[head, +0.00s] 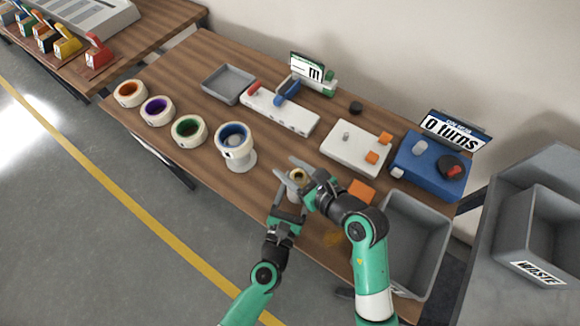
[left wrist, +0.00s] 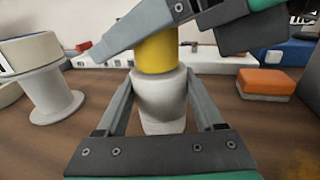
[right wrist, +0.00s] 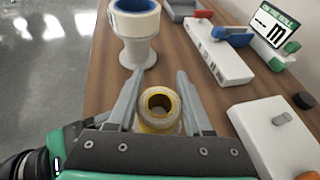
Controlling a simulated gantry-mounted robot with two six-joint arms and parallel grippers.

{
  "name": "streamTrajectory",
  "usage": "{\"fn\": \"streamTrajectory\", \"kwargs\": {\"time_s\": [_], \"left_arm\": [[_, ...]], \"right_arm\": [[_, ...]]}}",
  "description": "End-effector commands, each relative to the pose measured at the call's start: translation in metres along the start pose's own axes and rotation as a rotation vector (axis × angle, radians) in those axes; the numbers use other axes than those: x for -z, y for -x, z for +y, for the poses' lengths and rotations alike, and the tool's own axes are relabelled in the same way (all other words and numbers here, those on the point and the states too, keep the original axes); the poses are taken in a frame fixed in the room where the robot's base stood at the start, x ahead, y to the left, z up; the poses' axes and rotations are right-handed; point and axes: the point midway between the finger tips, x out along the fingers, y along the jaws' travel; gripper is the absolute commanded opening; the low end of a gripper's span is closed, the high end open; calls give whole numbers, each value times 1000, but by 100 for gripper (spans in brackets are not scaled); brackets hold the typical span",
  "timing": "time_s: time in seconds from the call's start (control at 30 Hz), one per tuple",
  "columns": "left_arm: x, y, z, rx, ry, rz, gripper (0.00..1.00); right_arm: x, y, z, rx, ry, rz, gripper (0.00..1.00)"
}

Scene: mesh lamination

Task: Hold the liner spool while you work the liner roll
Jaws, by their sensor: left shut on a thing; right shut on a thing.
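The liner spool, a white rounded body (left wrist: 162,100), stands on the wooden table between the fingers of my left gripper (left wrist: 160,88), which is shut on it. The yellow liner roll (left wrist: 157,52) sits on top of it; from above, the right wrist view shows the roll as a yellow ring with a hollow pale core (right wrist: 146,119). My right gripper (right wrist: 157,95) reaches over from the right and is shut on the roll, its fingers on either side. In the head view both grippers meet near the table's front edge, partly hiding spool and roll.
A blue-cored roll on a white stand (head: 238,160) is close left. Green (head: 189,131), purple (head: 157,110) and orange (head: 131,93) rolls lie farther left. A white box (head: 350,155), an orange block (head: 361,189) and a blue "0 turns" unit (head: 425,180) are right. A grey bin (head: 425,222) is at the right end.

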Motion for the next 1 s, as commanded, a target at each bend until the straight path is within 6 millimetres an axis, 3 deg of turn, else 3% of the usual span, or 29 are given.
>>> {"fn": "streamTrajectory", "kwargs": {"time_s": [0.57,1.0], "left_arm": [[0,0,0,0,0,0,0],[0,0,0,-1,0,1,0]], "right_arm": [[-2,1,0,0,1,-1,0],[-18,7,0,0,1,-2,0]]}}
